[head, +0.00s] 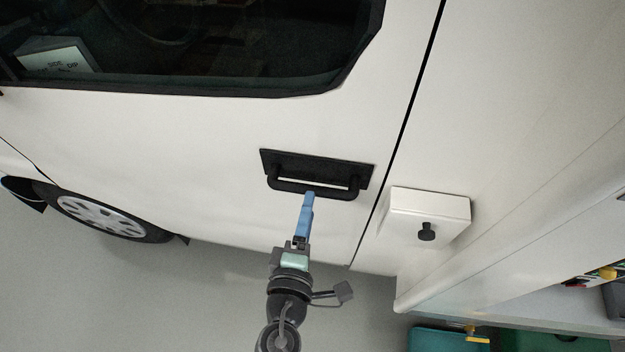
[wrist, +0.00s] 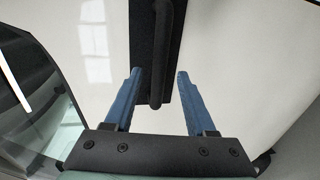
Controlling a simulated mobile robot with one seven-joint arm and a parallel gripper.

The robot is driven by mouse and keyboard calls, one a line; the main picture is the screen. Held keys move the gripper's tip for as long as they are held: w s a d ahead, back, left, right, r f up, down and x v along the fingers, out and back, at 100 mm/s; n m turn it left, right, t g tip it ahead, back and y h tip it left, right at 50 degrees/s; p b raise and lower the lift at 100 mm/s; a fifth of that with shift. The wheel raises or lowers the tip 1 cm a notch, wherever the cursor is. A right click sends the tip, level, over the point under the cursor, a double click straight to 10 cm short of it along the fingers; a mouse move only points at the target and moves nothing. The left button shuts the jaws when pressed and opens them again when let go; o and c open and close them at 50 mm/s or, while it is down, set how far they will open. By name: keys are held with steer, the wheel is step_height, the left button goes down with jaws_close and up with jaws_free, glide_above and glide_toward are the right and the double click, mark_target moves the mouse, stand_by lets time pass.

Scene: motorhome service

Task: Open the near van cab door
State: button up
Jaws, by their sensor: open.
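The near van cab door (head: 200,140) is white, with a dark window above. Its edge sits flush along the dark seam, so the door is shut. A black bar handle (head: 315,188) on a black backing plate is mounted low on the door, near that seam. My gripper (head: 308,196) is at the bar from below. In the wrist view my gripper (wrist: 159,73) is open, one blue finger on each side of the handle bar (wrist: 158,85). The bar's end lies between the fingers with gaps on both sides. I cannot tell how deep the bar sits between them.
A white box with a black knob (head: 427,231) sticks out of the van side right of the seam. A front wheel (head: 115,215) is at the left. Teal and green containers (head: 440,340) stand at the bottom right. Grey floor (head: 150,300) is clear at the lower left.

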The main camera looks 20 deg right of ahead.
mark_target(313, 186)
steer(key=shift+p+x, duration=0.6)
steer(key=shift+x, duration=2.5)
jaws_close()
